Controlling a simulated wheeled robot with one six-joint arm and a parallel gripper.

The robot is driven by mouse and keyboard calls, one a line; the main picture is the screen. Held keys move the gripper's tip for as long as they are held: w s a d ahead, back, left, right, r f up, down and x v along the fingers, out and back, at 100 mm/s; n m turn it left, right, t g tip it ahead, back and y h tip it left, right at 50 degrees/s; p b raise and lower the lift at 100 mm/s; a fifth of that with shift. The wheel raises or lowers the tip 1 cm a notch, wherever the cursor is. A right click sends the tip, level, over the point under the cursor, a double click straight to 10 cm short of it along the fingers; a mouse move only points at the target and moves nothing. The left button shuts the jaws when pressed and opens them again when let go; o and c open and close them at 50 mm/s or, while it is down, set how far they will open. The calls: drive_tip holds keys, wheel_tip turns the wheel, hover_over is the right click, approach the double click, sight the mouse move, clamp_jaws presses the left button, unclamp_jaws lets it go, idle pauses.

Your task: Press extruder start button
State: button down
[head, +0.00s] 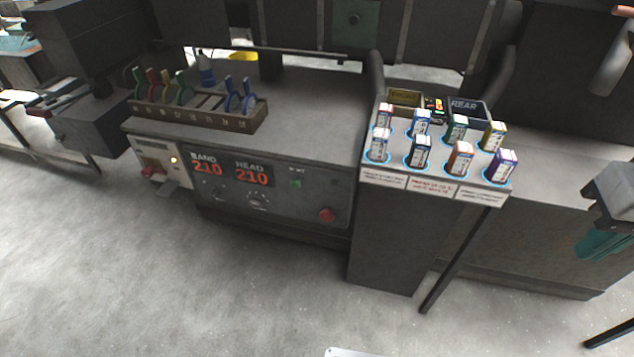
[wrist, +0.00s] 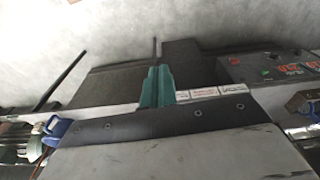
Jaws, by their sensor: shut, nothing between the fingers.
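The extruder control panel (head: 272,195) is on the front of the machine at centre left, with red BAND 210 and HEAD 210 readouts. A small green button (head: 296,184) sits to the right of the readouts, under a label too small to read. A red round button (head: 327,215) is lower right of it. The panel appears inverted at the right of the wrist view (wrist: 280,68). My gripper (head: 604,245), with teal fingers, is at the right edge of the head view, far from the panel. In the wrist view my gripper (wrist: 157,70) is shut and empty.
A stand (head: 440,188) holding several small boxes (head: 460,158) lies between my gripper and the panel. A rack of coloured-handled tools (head: 195,115) stands on the machine top. A dark slanted leg (head: 460,262) stands right of the stand.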

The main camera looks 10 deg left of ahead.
sight(296, 183)
drive_tip(key=w+a+f+n+t+y, duration=0.1)
drive_tip(key=w+a+f, duration=0.4)
drive_tip(key=a+f, duration=0.75)
drive_tip(key=w+a+f+n+t+y, duration=0.15)
drive_tip(key=w+a+f, duration=0.45)
drive_tip(key=a+f, duration=0.7)
drive_tip(key=w+a+f+n+t+y, duration=0.15)
drive_tip(key=w+a+f, duration=0.35)
drive_tip(key=a+f, duration=0.85)
drive_tip(key=w+a+r+m+t+y, duration=0.3)
drive_tip(key=w+a+r+t+y, duration=0.1)
drive_tip(key=a+r+t+y, duration=0.1)
drive_tip(key=shift+w+a+r+t+y, duration=0.2)
drive_tip(key=shift+a+t+y, duration=0.2)
drive_tip(key=shift+t+y, duration=0.55)
drive_tip(key=shift+f, duration=0.1)
drive_tip(key=w, duration=0.8)
drive_tip(key=shift+w+d, duration=0.4)
